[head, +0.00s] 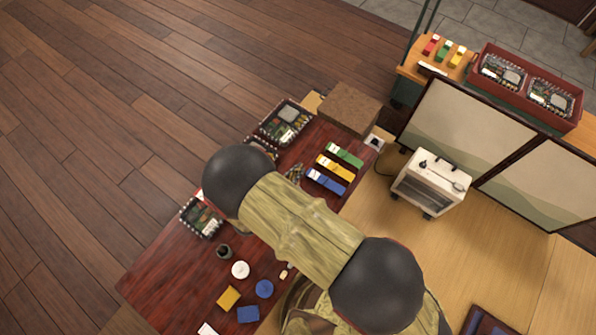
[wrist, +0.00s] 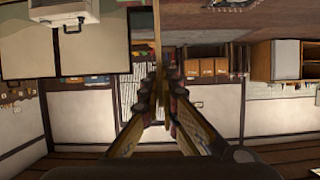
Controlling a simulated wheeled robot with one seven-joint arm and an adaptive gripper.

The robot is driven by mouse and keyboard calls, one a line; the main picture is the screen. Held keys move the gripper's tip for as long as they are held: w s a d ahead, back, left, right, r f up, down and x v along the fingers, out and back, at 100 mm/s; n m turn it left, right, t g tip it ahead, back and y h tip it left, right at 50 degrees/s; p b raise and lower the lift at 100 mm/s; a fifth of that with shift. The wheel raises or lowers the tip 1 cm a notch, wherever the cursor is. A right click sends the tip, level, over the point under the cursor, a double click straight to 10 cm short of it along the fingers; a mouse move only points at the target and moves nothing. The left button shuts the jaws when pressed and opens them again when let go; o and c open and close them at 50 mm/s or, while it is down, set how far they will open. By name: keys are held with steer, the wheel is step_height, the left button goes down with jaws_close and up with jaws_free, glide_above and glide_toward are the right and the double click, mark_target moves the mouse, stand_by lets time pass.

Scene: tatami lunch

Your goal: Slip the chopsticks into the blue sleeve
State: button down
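The blue sleeve (head: 328,182) lies on the dark red table, the lowest of a row with a yellow sleeve (head: 335,167) and a green sleeve (head: 344,154). In the wrist view my gripper (wrist: 161,98) has its fingertips close together. A thin tan strip, seemingly the chopsticks (wrist: 157,35), runs up from between them to the top edge. In the head view my arm covers the middle of the table and most of my gripper, so its distance to the blue sleeve cannot be told. No loose chopsticks show on the table.
Bento boxes (head: 286,120) and a brown box (head: 350,107) stand at the table's far end. A dark cup (head: 223,252), a white round item (head: 240,270) and small blue and yellow pieces are at the near end. A white oven (head: 432,183) stands right of the table, before folding panels.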

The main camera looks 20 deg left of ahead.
steer(key=shift+f+b, duration=0.6)
steer(key=shift+f, duration=0.45)
stand_by(0.4)
steer(key=shift+f, duration=0.35)
steer(key=shift+f+b, duration=0.55)
steer(key=shift+f, duration=0.1)
steer(key=shift+f, duration=0.35)
steer(key=shift+f+b, duration=0.5)
stand_by(0.4)
steer(key=c, duration=2)
jaws_free()
steer(key=shift+o, duration=1.3)
steer(key=shift+o, duration=1.3)
